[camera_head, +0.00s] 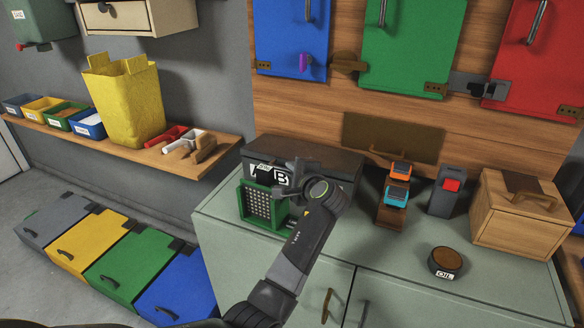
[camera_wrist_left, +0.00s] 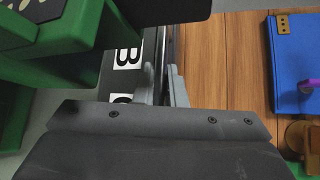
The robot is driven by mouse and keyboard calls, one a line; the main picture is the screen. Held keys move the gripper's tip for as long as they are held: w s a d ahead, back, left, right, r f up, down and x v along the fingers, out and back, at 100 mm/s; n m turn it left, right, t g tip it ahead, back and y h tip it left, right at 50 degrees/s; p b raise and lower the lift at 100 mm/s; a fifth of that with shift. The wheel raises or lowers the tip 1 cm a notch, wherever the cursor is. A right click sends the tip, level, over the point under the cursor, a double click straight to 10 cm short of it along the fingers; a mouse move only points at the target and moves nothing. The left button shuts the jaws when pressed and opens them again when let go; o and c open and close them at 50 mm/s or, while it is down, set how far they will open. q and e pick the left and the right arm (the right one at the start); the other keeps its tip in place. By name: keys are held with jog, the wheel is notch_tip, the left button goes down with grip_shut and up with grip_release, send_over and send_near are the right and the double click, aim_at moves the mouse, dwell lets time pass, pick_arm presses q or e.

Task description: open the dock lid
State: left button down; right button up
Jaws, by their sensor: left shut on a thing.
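The dark dock box (camera_head: 335,163) stands on the grey-green counter against the wooden wall. Its front carries white labels, one reading B (camera_head: 281,179); the label also shows in the left wrist view (camera_wrist_left: 127,57). The top looks flat and closed. My left gripper (camera_head: 297,170) is at the front of the box, to the right of the label. In the left wrist view its two fingers (camera_wrist_left: 165,84) are shut on a thin dark part, seemingly the front of the dock lid. My forearm and wrist hide part of the box front. My right gripper is not in view.
A green perforated frame (camera_head: 262,204) stands close in front of the box.

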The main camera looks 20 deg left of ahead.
pick_arm(q)
jog(key=shift+r+p, duration=0.45)
jog(key=shift+r, duration=0.1)
notch_tip(320, 180, up, 7)
jog(key=w+m+g+p, duration=0.2)
jog(key=w+p, duration=0.1)
jog(key=p, duration=1)
jog(key=shift+r+g+h, duration=0.2)
jog(key=shift+g+h, duration=0.1)
jog(key=shift+h, duration=0.1)
jog(key=c, duration=1.5)
grip_release()
